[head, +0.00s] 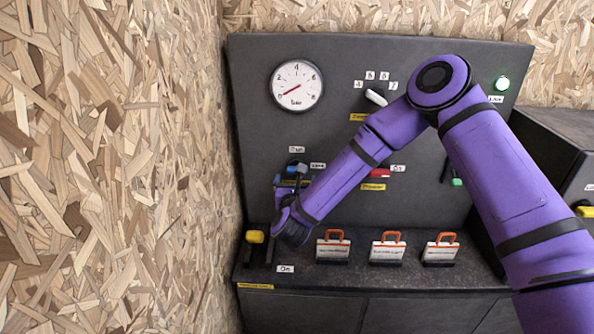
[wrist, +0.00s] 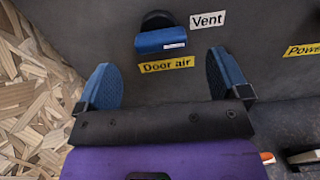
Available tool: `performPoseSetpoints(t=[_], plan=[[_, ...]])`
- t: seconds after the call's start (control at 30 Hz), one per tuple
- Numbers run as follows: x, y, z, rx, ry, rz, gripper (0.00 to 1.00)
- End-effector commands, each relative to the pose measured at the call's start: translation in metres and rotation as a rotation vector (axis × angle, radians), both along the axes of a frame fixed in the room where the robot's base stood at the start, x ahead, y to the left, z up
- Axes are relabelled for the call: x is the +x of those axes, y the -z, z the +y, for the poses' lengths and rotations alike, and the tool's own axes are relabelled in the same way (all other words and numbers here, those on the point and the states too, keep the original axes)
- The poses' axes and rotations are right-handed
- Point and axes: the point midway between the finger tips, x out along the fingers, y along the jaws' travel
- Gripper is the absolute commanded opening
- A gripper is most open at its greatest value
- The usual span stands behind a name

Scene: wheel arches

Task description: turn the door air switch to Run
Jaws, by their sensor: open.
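The door air switch (wrist: 161,41) has a blue bar handle on a dark round hub. In the wrist view the bar lies level, with a white mark at its right end, on the side of the Vent label (wrist: 208,20). The yellow Door air label (wrist: 167,64) is below it. In the head view the switch (head: 297,169) is partly hidden by my gripper, with the Run label (head: 296,149) above it. My gripper (wrist: 167,80) is open and empty, its blue fingers spread below and either side of the handle, apart from it; it also shows in the head view (head: 290,183).
A wood-chip wall (head: 110,150) stands close on the left. A yellow-topped lever (head: 254,238) and several orange-handled tags (head: 333,246) stand on the ledge below. A gauge (head: 296,87) is above, and a white-handled selector (head: 376,97) is on the upper panel.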

Motion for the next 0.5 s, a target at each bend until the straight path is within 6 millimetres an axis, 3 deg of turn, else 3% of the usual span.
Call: performPoseSetpoints(t=[0.2, 0.5], plan=[[0.039, 0.0, -0.002, -0.001, 0.001, -0.001, 0.94], [0.065, 0.0, -0.002, -0.003, -0.001, 0.0, 0.94]])
